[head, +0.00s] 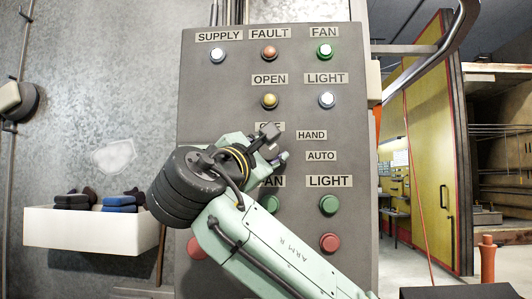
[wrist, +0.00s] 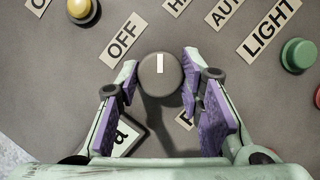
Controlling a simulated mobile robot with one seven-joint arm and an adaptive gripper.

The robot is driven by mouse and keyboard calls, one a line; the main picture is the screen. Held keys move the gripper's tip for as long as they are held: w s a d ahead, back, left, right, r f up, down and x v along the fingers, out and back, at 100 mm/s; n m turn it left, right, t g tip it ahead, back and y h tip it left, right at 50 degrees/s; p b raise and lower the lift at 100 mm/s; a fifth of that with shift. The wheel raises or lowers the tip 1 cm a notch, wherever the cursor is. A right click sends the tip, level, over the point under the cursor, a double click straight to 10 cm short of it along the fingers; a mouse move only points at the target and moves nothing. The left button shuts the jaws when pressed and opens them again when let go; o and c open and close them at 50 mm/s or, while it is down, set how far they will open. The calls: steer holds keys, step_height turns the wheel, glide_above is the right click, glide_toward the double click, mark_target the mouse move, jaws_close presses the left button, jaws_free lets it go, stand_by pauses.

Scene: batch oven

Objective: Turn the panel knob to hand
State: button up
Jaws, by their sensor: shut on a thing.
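The panel knob (wrist: 153,84) is round and grey with a white mark. It sits between the two purple-padded fingers of my gripper (wrist: 163,76) in the wrist view, and the gripper is shut on its sides. The mark points straight up in that view, between the OFF label (wrist: 123,37) and the partly cut-off HAND label (wrist: 174,6), nearer HAND. The AUTO label (wrist: 223,11) is farther right. In the head view my gripper (head: 275,146) is at the panel beside the HAND label (head: 311,135) and the AUTO label (head: 321,156); it hides the knob and partly covers OFF.
The grey panel (head: 225,115) carries several lamps and buttons, including a green LIGHT button (head: 329,205) and a red one (head: 329,242). A white bin (head: 90,228) hangs at left. A curved metal rail (head: 430,65) and a yellow door (head: 430,150) are at right.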

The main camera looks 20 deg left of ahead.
steer(key=o, duration=1.2)
steer(key=shift+c, duration=0.2)
steer(key=v, duration=1.2)
